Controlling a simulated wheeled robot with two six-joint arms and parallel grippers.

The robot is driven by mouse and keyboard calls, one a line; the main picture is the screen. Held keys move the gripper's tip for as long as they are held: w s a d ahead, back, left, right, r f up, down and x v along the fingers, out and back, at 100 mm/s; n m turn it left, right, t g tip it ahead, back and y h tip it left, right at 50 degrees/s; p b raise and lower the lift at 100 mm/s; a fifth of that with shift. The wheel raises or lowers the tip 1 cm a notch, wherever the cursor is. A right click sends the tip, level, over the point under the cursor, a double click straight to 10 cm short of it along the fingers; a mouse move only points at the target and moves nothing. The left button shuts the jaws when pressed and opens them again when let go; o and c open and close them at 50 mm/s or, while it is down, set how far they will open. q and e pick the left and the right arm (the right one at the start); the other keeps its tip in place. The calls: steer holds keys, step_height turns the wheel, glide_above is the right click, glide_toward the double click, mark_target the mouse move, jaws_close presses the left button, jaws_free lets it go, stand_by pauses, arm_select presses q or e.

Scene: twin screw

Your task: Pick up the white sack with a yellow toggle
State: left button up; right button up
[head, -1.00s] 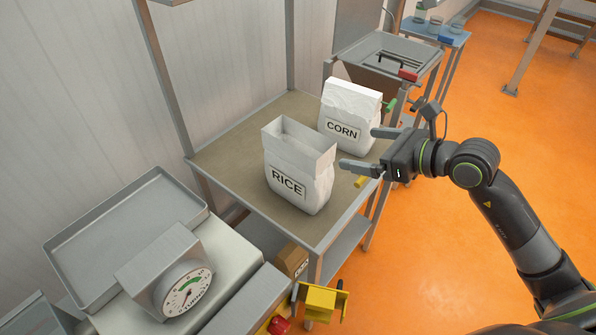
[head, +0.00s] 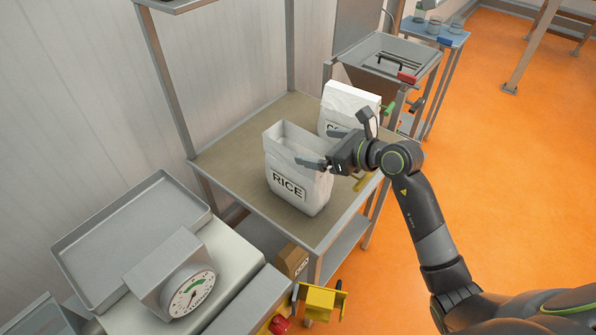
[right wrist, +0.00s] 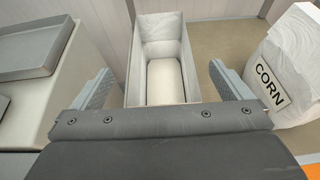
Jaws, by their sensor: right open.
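The open-topped white RICE sack (head: 300,183) stands upright near the front of the workbench (head: 232,150). A white CORN sack (head: 348,100) stands behind it, partly hidden by my right arm. A small yellow piece (head: 363,182) shows to the right of the RICE sack by the bench edge; I cannot tell if it is fixed to the sack. My right gripper (head: 319,148) is open and empty at the upper right of the RICE sack. In the right wrist view the RICE sack's open top (right wrist: 160,100) lies between the spread fingers. My left gripper is not in view.
A dial scale (head: 172,278) and a grey tray (head: 130,238) stand at the left. A small green piece (head: 388,108) is by the CORN sack. A metal hopper (head: 385,58) stands beyond the bench, and a bench post (head: 170,85) rises at the back left.

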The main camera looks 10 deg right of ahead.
mark_target(305, 140)
steer(key=p+x, duration=0.2)
steer(key=x, duration=0.3)
steer(key=shift+w+a+r, duration=0.1)
steer(key=shift+w, duration=0.15)
steer(key=c, duration=1)
steer(key=shift+r, duration=0.15)
steer(key=shift+c, duration=0.8)
steer(key=shift+r, duration=0.15)
